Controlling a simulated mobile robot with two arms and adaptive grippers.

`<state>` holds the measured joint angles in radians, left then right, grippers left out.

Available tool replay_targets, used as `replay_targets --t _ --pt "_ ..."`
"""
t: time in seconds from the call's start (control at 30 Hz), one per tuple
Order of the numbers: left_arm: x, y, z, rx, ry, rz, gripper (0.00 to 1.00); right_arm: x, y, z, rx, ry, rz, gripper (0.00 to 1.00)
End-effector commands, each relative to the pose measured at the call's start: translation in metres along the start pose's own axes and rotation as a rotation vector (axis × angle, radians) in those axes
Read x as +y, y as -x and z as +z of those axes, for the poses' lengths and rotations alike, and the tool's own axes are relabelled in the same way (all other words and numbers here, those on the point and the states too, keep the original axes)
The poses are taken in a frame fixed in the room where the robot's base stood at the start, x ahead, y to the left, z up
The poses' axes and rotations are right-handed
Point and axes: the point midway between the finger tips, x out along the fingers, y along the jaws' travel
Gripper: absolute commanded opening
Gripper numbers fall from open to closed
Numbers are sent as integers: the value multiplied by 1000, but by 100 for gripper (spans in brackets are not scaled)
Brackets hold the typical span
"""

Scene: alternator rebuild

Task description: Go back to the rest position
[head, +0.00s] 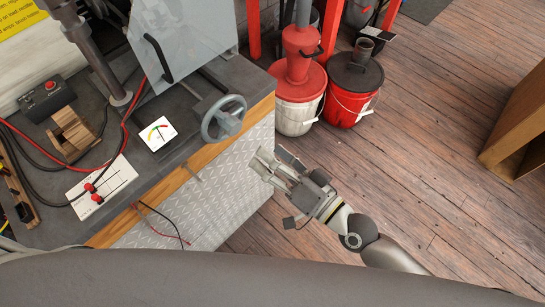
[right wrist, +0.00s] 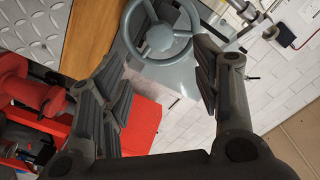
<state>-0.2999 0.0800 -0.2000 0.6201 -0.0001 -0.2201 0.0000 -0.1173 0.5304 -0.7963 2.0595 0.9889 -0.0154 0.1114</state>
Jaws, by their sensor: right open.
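My right gripper (head: 271,168) is open and empty in the head view. It hangs in front of the bench's metal tread-plate side, to the right of the wooden edge. In the right wrist view its two dark fingers (right wrist: 165,85) are spread wide with nothing between them. A grey handwheel (right wrist: 160,32) shows beyond the fingers in that view. The same handwheel appears on the bench in the head view (head: 224,118), above and left of the gripper. I cannot tell from the pictures how far the gripper is from it. My left gripper is not in view.
The bench top (head: 185,128) carries a gauge (head: 158,134), a white card with red clips (head: 104,186), a wooden block (head: 72,130) and cables. A brown box (head: 519,128) is at far right. The wooden floor between is clear.

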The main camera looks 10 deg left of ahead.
Motion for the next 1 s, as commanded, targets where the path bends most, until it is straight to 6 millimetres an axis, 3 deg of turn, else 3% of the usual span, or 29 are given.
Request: replay_targets --t 0.4,0.53,0.67,0.77,0.87,1.0 --pt "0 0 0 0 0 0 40 0 0 0 0 0 1 58" --pt "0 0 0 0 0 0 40 19 -1 5 -5 21 37 58" --pt "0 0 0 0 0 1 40 77 2 21 -31 85 157 58" --pt "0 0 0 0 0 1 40 141 13 41 -72 151 291 58" --pt "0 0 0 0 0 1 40 204 35 67 -133 207 428 58" --pt "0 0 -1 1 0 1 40 280 81 111 -245 259 609 58"
